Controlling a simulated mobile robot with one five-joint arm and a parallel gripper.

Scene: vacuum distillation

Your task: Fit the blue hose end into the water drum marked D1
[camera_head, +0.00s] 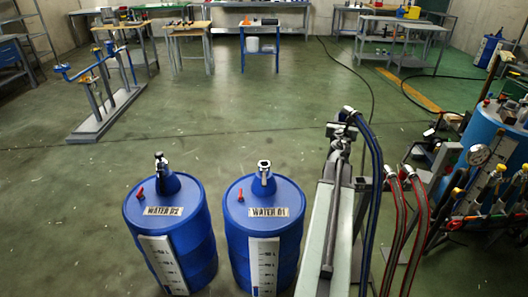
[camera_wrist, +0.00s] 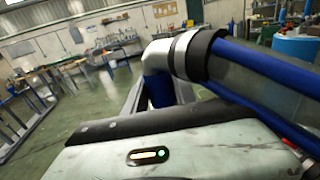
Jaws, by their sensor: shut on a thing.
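The drum marked D1 (camera_head: 264,235) is a blue barrel at the lower middle of the head view. Its upright metal-topped neck (camera_head: 263,175) is bare, with a small red part beside it. My gripper (camera_head: 345,122) is to the right of the drum and farther from the camera, shut on the blue hose end. The hose end (camera_wrist: 185,52) shows in the wrist view as a bright metal tip with a black collar, and the blue hose (camera_wrist: 265,68) trails right. It is apart from the drum neck. My arm partly hides the jaws' grip.
A similar drum marked D2 (camera_head: 170,230) stands left of D1. Red hoses (camera_head: 422,205) and a rack of valves with a gauge (camera_head: 478,154) stand at right, near a blue tank (camera_head: 485,135). A grey floor stand (camera_head: 103,117) is at left. The middle floor is clear.

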